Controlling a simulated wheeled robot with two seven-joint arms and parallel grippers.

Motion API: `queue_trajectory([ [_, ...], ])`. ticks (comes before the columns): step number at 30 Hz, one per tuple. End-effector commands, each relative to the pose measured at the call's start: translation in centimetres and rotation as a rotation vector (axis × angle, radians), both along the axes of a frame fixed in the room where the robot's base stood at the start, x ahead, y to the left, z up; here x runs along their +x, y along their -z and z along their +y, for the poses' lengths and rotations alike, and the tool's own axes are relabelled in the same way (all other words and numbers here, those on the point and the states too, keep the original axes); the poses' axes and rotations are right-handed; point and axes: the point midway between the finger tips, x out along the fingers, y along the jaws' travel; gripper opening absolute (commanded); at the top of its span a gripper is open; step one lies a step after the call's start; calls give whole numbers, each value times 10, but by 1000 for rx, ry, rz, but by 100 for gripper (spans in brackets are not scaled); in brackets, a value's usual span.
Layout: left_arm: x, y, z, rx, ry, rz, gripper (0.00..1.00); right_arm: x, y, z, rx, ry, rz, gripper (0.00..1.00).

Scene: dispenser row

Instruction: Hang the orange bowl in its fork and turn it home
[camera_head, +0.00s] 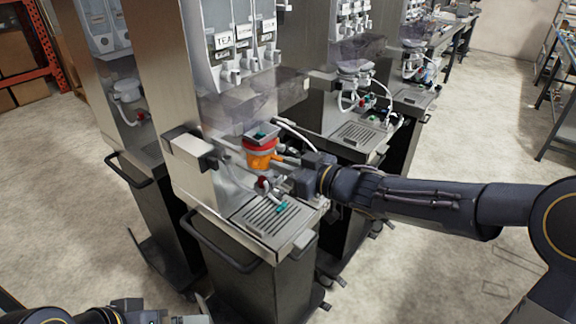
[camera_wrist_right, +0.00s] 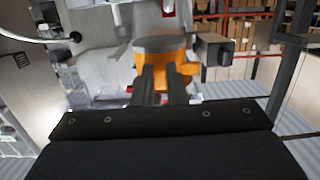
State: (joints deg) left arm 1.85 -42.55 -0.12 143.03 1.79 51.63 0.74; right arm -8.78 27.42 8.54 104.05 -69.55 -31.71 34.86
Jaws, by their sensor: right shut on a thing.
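The orange bowl (camera_head: 263,161) is at the front dispenser, under a red ring (camera_head: 259,143) and above the drip tray. It also shows in the right wrist view (camera_wrist_right: 158,68), straight ahead of the fingers, looking upright. My right gripper (camera_head: 285,160) comes in from the right and is shut on the bowl's side; its dark fingers show in the right wrist view (camera_wrist_right: 163,80). The fork is not clearly distinguishable; whether the bowl touches it I cannot tell. My left gripper (camera_head: 150,316) is at the bottom edge, mostly cut off, apart from the bowl.
A slotted drip tray (camera_head: 268,216) lies below the bowl, with a small red-and-white tap and a teal piece. A grey box (camera_head: 190,148) sits left of the bowl. Other dispensers stand behind right.

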Motion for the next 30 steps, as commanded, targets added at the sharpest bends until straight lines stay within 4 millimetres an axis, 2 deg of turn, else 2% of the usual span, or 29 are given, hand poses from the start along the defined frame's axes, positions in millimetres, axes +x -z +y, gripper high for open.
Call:
queue_trajectory([
  [17, 0, -1, 0, 0, 0, 0, 100, 3, -1, 5, 1, -1, -2, 0],
  [30, 0, -2, 0, 0, 0, 0, 100, 13, -1, 18, 0, -1, -2, 0],
])
